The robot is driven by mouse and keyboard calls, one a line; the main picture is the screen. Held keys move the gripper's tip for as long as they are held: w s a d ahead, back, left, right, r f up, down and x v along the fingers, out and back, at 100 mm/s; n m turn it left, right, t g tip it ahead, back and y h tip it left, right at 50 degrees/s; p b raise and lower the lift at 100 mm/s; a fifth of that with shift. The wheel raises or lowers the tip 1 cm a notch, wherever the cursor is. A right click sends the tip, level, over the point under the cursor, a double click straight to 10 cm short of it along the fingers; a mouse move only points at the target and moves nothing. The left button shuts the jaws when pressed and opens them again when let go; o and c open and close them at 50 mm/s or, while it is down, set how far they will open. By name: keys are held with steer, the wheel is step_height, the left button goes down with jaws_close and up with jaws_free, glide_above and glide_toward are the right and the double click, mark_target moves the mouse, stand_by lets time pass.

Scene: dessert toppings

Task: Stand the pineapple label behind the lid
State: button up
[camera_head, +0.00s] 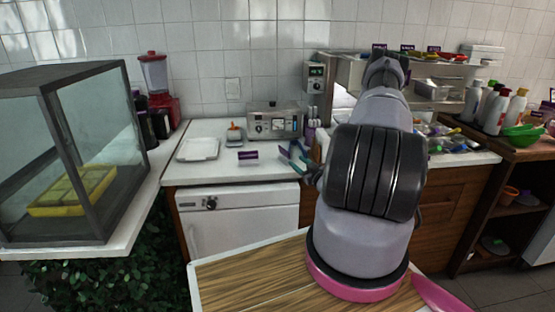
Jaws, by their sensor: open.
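A small purple label (248,155) stands or lies on the white counter, left of my gripper; its print is too small to read. My gripper (289,160) is at the counter's right part, its two fingers apart and pointing left toward the label, with a gap between them. It holds nothing that I can see. Several similar purple labels, one of them here (407,48), stand along the top of the shelf stand (345,72) at the back right. I cannot pick out the lid for certain; my arm hides part of the stand and the counter below it.
A white tray (198,149), a small orange-and-white item (233,133) and a metal appliance (273,124) stand on the counter (205,174). A red blender (156,90) and a glass case (75,150) are at left. Bottles (496,112) and a green bowl (522,138) are at right.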

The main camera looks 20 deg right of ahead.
mark_target(285, 150)
steer(key=w, duration=0.4)
steer(key=shift+w+a, duration=0.35)
steer(key=shift+a, duration=0.05)
steer(key=w, duration=0.4)
steer(key=shift+w+a+r, duration=0.35)
steer(key=shift+a+r, duration=0.05)
steer(key=shift+w, duration=0.6)
jaws_close()
